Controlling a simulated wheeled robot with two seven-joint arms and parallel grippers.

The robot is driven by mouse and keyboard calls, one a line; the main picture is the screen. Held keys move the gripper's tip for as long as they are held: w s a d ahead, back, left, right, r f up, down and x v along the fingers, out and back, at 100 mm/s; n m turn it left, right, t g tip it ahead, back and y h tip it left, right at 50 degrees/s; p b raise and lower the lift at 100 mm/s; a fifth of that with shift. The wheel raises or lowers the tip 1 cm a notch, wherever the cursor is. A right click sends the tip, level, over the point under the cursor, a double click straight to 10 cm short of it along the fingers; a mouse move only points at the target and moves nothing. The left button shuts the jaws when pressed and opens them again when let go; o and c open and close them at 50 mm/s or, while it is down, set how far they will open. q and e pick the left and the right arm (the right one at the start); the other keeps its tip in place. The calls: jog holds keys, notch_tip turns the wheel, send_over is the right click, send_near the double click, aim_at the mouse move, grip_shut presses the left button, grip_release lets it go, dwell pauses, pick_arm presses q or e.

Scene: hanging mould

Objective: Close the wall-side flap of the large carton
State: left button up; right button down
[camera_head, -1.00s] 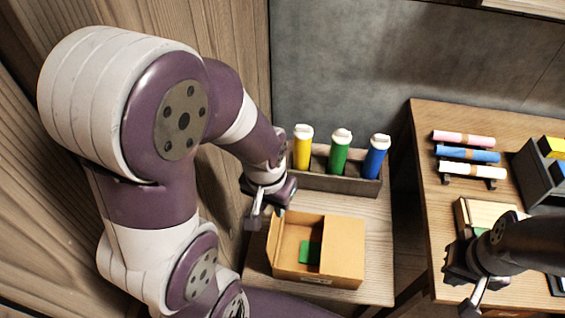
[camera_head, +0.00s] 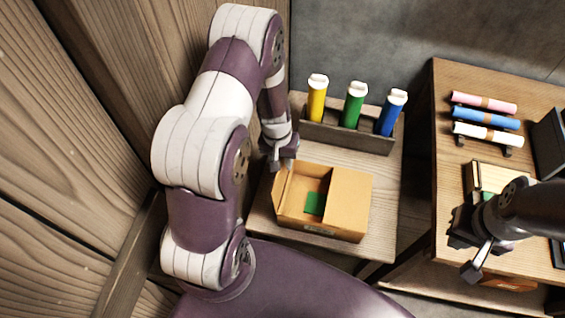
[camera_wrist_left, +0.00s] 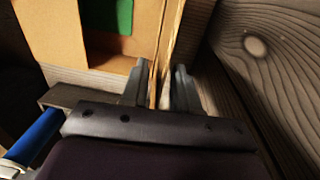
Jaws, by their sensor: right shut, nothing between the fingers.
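The large carton (camera_head: 348,204) stands on a low wooden table. Its right part is covered, and its left part is open with a green item (camera_head: 314,203) inside. The wall-side flap (camera_head: 283,186) stands up at the left edge. My left gripper (camera_head: 279,158) is at the far end of this flap. In the left wrist view the flap (camera_wrist_left: 168,45) runs edge-on between the two spread fingers of the left gripper (camera_wrist_left: 162,92). Whether they touch it is unclear. My right gripper (camera_head: 472,269) is shut and empty over the right table, away from the carton.
A wooden rack (camera_head: 350,134) with yellow, green and blue bottles stands behind the carton. The wooden wall (camera_head: 95,100) is close on the left. The right table (camera_head: 450,185) holds pink, blue and white rolls (camera_head: 487,133). A gap separates the tables.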

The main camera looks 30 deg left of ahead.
pick_arm(q)
jog(key=shift+f, duration=0.8)
grip_shut()
dwell(0.9)
